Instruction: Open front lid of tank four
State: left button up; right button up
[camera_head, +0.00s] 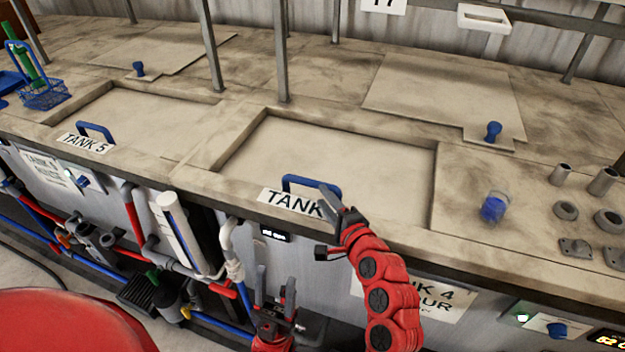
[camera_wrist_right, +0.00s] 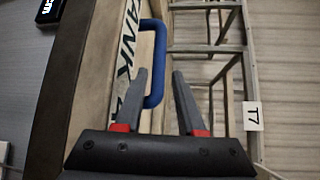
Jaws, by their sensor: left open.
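The front lid (camera_head: 345,155) of tank four is a flat, stained pale panel lying level in the bench top, closed. Its blue bar handle (camera_head: 300,179) stands at the front edge, behind the white tank label (camera_head: 283,200). My right gripper (camera_head: 332,197) is at the handle's right end. In the right wrist view its two grey fingers (camera_wrist_right: 160,73) are apart, with the lower end of the blue handle (camera_wrist_right: 160,38) showing between them. I cannot tell whether they touch it. My left gripper (camera_head: 276,284) is open and empty, low in front of the bench.
The tank five lid (camera_head: 135,120) with its blue handle (camera_head: 95,130) lies closed to the left. A rear lid (camera_head: 440,90) with a blue knob (camera_head: 493,131) is behind. Metal posts (camera_head: 281,55) rise from the bench. Pipes (camera_head: 180,235) run along the front at left.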

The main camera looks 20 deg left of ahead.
aim_at(314, 185)
jog(key=p+x, duration=0.1)
jog(key=x, duration=0.5)
jog(key=shift+w+a+p, duration=0.1)
jog(key=shift+a+p, duration=0.05)
jog(key=shift+p, duration=0.2)
jog(key=shift+w+a+f, duration=0.2)
jog(key=shift+w+a, duration=0.15)
jog(key=shift+w, duration=0.1)
grip_shut()
dwell(0.8)
